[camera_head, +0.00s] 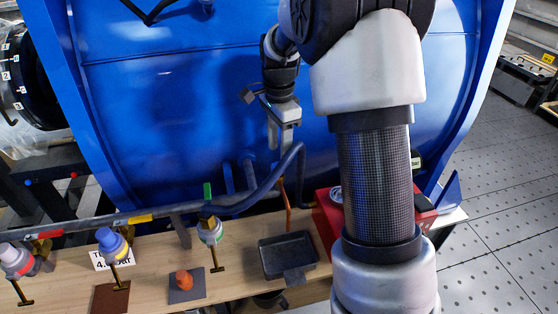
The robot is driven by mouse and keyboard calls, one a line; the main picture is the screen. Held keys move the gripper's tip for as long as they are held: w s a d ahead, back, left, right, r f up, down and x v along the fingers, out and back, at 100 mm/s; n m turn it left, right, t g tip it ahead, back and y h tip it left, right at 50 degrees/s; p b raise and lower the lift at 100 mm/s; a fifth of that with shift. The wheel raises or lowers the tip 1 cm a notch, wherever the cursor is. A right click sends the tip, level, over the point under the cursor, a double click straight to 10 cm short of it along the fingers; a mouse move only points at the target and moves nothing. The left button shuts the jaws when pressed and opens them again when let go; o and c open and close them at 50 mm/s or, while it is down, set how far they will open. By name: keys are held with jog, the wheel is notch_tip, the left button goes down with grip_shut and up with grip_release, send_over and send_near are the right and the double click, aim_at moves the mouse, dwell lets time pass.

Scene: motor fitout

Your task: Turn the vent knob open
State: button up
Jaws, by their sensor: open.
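My gripper (280,140) is open and empty, pointing down in front of the blue tank, above the bench. No knob is labelled legibly as the vent knob, so I cannot tell which one it is. Several knob-like fittings with dark T-shaped handles stand along the bench: one with a pale top (16,258) at far left, one with a blue top (109,240), and one with pale, green and yellow parts (210,231). An orange knob-shaped piece (184,280) sits on a grey pad. My gripper is above and right of all of them, touching none.
A wooden bench (236,288) runs along the bottom. A dark tray (287,255) and a red box (325,218) stand on its right part. A dark blue hose (262,190) bends below my gripper. The blue tank (180,110) fills the back. Open floor lies at right.

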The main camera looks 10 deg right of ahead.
aim_at(279, 165)
jog(key=shift+f, duration=2.25)
jog(key=shift+c, duration=0.2)
jog(key=c, duration=1)
